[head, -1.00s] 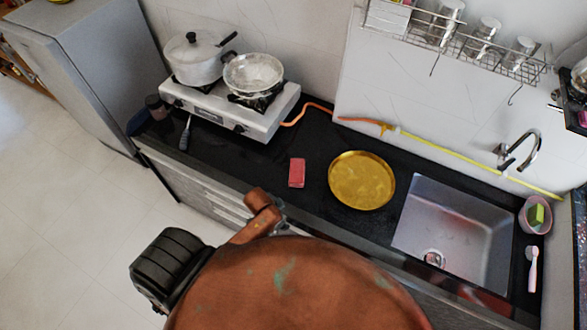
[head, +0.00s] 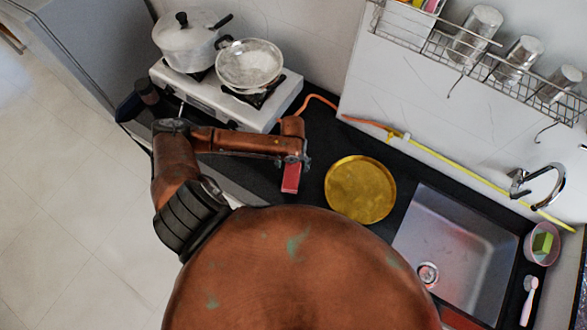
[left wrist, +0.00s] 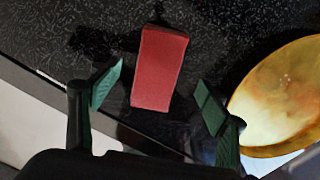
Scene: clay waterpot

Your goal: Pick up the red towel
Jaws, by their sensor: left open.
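The red towel (head: 291,180) is a small folded red block lying on the black counter (head: 318,127), left of the golden plate. In the head view my left gripper (head: 297,160) is over its far end and hides part of it. In the left wrist view the towel (left wrist: 158,68) lies ahead of and between the two spread green fingers of my left gripper (left wrist: 159,76). The gripper is open and empty, with gaps on both sides of the towel. My right gripper is not in view.
The golden plate (head: 361,190) lies close to the right of the towel, with the sink (head: 455,240) beyond it. A white stove (head: 215,97) with a pot (head: 188,42) and a pan (head: 249,65) stands behind my left arm. The counter's front edge is near.

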